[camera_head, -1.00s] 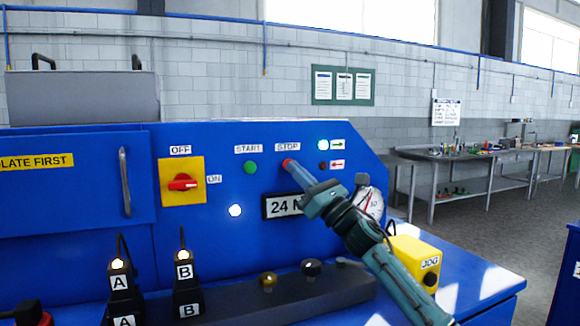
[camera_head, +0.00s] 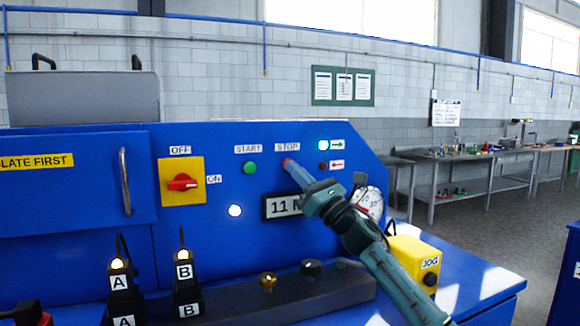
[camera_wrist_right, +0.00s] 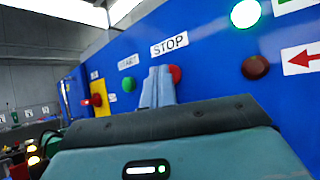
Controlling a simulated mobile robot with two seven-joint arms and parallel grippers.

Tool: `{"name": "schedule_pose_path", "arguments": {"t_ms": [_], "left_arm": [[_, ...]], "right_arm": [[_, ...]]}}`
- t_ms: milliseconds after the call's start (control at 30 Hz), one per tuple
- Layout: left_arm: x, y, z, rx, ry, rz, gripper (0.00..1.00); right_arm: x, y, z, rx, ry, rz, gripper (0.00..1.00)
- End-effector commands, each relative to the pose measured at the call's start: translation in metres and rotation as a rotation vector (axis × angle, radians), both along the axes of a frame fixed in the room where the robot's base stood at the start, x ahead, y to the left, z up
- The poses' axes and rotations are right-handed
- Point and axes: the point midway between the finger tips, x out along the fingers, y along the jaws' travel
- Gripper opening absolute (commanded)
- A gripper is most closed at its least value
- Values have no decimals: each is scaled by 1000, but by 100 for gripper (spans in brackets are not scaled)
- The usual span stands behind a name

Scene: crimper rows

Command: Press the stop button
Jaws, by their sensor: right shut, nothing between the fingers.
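The red stop button (camera_head: 287,162) sits under the STOP label (camera_head: 287,147) on the blue panel. It also shows in the right wrist view (camera_wrist_right: 175,74), partly covered by my fingers. My right gripper (camera_head: 291,167) is shut and empty, its fingertips at the button in the head view. I cannot tell for sure whether they touch it. The green start button (camera_head: 250,167) is to the left of it. My left gripper is not in view.
A red rotary switch (camera_head: 182,182) on a yellow plate is further left. A display (camera_head: 284,206), partly hidden, reads 11. A dial gauge (camera_head: 369,203) and a yellow JOG box (camera_head: 414,262) stand near my right arm. A green lamp (camera_head: 323,145) is lit.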

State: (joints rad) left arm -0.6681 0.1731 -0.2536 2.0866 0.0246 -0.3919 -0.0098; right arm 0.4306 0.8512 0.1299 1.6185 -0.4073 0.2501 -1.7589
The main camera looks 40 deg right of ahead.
Motion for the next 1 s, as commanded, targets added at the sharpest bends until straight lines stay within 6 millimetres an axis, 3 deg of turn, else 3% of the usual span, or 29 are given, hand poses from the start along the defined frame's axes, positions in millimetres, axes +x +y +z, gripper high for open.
{"name": "schedule_pose_path", "arguments": {"t_ms": [333,733,1000], "left_arm": [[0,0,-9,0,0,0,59],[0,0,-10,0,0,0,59],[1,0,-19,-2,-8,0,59]], "right_arm": [[-15,5,-2,-1,1,-1,0],[-19,6,-2,-2,1,-1,0],[-43,15,-4,-3,1,0,0]]}}
